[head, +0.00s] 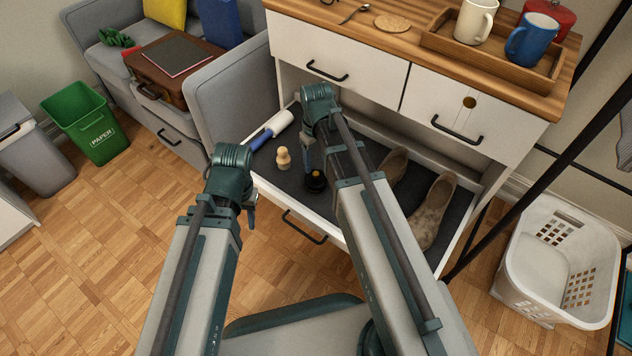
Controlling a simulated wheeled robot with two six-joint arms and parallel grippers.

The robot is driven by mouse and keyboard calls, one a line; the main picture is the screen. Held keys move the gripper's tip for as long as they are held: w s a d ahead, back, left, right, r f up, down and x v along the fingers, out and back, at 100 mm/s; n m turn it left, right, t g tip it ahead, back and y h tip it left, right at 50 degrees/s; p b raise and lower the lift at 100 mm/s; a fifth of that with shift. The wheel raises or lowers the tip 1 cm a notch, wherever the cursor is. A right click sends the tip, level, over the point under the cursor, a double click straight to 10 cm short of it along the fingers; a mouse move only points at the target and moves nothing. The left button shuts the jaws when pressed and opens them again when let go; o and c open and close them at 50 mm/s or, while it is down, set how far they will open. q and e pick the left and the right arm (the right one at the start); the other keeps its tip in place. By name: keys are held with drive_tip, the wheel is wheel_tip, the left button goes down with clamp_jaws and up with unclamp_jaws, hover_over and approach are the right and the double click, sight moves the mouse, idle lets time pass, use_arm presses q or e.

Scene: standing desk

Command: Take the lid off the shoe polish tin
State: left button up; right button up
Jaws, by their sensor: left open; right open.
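The shoe polish tin (316,182) is a small, dark, round tin on the dark lining of the open drawer (262,172). A small tan patch shows on its top. I cannot make out the lid as a separate part. My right gripper (312,166) is open and points down just above the tin; my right arm hides much of this area. I cannot tell whether its fingers touch the tin. My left gripper (250,212) is open and empty by the drawer's left front edge, mostly hidden behind its wrist.
A wooden brush (283,158) and a white and blue roller (271,130) lie left of the tin. Brown shoes (433,211) lie to the right. The dresser top (410,45) overhangs the drawer's back. A white basket (558,255) stands at right.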

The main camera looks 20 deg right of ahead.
sight(316, 173)
drive_tip(key=f+b, duration=0.5)
drive_tip(key=shift+w+f, duration=0.15)
drive_tip(key=shift+w, duration=0.05)
clamp_jaws()
idle(0.3)
